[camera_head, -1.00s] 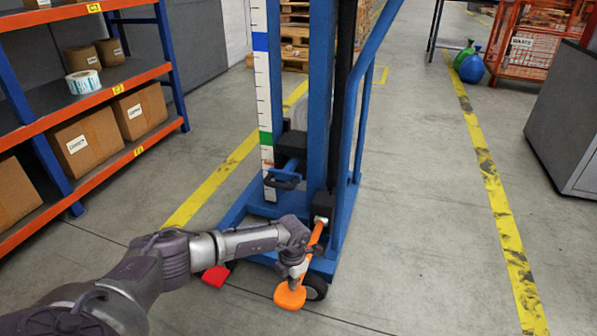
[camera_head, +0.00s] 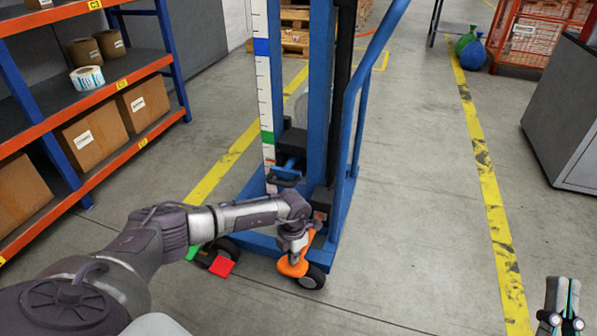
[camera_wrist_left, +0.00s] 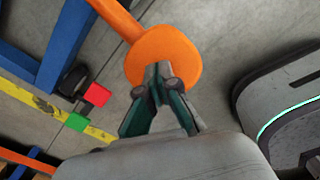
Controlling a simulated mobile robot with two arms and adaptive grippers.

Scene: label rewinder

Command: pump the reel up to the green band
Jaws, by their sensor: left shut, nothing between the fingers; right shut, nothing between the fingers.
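A blue lifting frame (camera_head: 319,90) stands mid-view, with a white scale strip (camera_head: 264,95) carrying a green band (camera_head: 267,137) low and a blue band (camera_head: 261,47) higher. A black carriage (camera_head: 292,141) sits close to the green band's height. A pale round shape behind the mast may be the reel; it is mostly hidden. An orange foot lever ends in a round pad (camera_head: 292,268). My left gripper (camera_head: 291,257) is shut, empty, its tips at the pad; the left wrist view shows them over the pad (camera_wrist_left: 165,53). My right gripper (camera_head: 562,300) is shut, low right, away from everything.
A red pedal (camera_head: 221,266) and green pedal (camera_head: 192,252) sit by the left wheel. A shelf rack (camera_head: 98,90) with boxes stands left. A grey cabinet (camera_head: 565,115) and a red mesh cage (camera_head: 535,35) are right. The floor right of the frame is clear.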

